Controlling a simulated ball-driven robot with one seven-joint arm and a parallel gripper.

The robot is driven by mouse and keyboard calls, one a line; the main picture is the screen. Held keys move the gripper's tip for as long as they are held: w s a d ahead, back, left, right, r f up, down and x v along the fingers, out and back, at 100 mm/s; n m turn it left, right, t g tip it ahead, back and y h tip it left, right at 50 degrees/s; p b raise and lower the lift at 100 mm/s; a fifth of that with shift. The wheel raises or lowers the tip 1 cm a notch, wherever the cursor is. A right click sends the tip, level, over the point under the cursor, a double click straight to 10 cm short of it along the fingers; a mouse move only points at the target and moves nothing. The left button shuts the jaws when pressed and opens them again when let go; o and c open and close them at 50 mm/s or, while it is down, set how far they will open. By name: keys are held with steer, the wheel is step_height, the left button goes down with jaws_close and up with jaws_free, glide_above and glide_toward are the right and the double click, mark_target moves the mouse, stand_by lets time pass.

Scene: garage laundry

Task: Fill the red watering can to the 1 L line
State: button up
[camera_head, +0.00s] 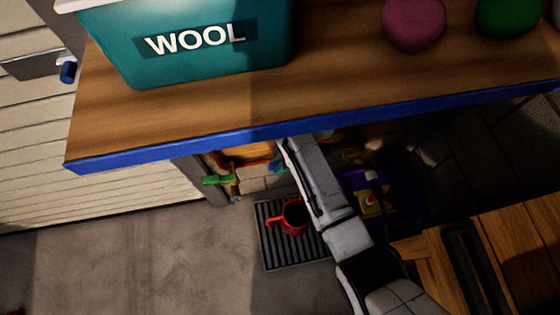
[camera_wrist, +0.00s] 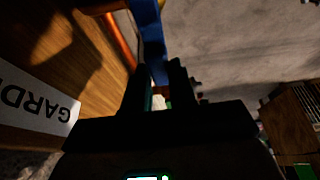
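The red watering can (camera_head: 294,216) stands on a dark slatted grate (camera_head: 269,250) on the floor, with its open top showing. Its water level and any line on it are too small to tell. A green handle (camera_head: 218,180), possibly a tap's, shows under the table edge to its upper left. My arm passes right of the can and up to the table edge; my gripper is hidden in the head view. In the wrist view my gripper (camera_wrist: 158,76) has its dark fingers apart, with a gap between them. A blue bar (camera_wrist: 150,35) runs just beyond the fingertips; contact is unclear.
A wooden table with a blue edge (camera_head: 150,154) overhangs the grate. It bears a teal WOOL bin (camera_head: 190,60), a pink ball (camera_head: 413,24) and a green ball (camera_head: 508,17). A purple container (camera_head: 385,198) stands right of my arm.

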jaws_close()
steer(key=n, duration=0.1)
steer(key=s+n+g, duration=0.1)
steer(key=n, duration=0.1)
steer(key=shift+s+d, duration=0.1)
steer(key=shift+d, duration=0.2)
steer(key=o, duration=0.6)
jaws_free()
steer(key=shift+c, duration=0.2)
steer(key=shift+r, duration=0.1)
steer(key=p+v, duration=0.1)
steer(key=v, duration=0.9)
steer(key=shift+r+p, duration=0.3)
steer(key=shift+p, duration=0.05)
